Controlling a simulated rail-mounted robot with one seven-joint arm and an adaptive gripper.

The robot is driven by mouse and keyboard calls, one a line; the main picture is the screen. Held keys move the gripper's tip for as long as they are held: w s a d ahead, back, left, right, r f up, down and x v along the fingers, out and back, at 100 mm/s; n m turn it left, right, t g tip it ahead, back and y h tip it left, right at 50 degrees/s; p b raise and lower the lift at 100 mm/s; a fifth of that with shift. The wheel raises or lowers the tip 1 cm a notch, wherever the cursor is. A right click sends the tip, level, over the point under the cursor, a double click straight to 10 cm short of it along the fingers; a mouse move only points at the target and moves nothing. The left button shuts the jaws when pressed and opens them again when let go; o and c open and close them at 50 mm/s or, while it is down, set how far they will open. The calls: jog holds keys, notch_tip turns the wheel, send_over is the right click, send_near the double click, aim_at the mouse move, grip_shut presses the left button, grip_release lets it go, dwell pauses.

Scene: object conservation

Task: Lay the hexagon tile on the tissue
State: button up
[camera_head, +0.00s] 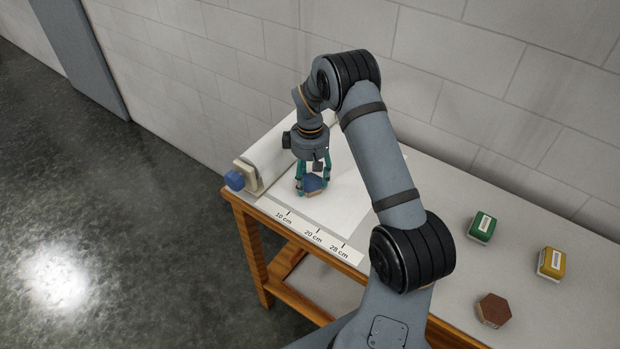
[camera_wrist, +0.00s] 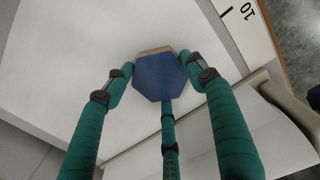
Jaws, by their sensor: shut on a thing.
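A blue hexagon tile with a tan edge (camera_head: 314,184) is between the teal fingers of my gripper (camera_head: 313,186), over the white tissue sheet (camera_head: 348,200). In the wrist view the tile's blue face (camera_wrist: 160,77) is toward the camera, and my gripper (camera_wrist: 161,80) has its fingers around the tile's sides. The tissue (camera_wrist: 150,25) fills the background behind it. The tile is at or just above the sheet; I cannot tell whether it touches. My gripper is shut on the tile.
A white roll (camera_head: 285,150) with a blue knob (camera_head: 234,180) is at the table's left end. A length scale (camera_head: 312,232) runs along the front edge. A green block (camera_head: 482,228), a yellow block (camera_head: 551,264) and a brown hexagonal piece (camera_head: 493,310) stand on the right.

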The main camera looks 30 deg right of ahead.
aim_at(310, 182)
jog(key=o, duration=1.3)
notch_tip(310, 182, up, 12)
jog(key=b, duration=0.2)
jog(key=shift+r+b, duration=0.15)
jog(key=shift+b, duration=0.25)
jog(key=shift+o, duration=1)
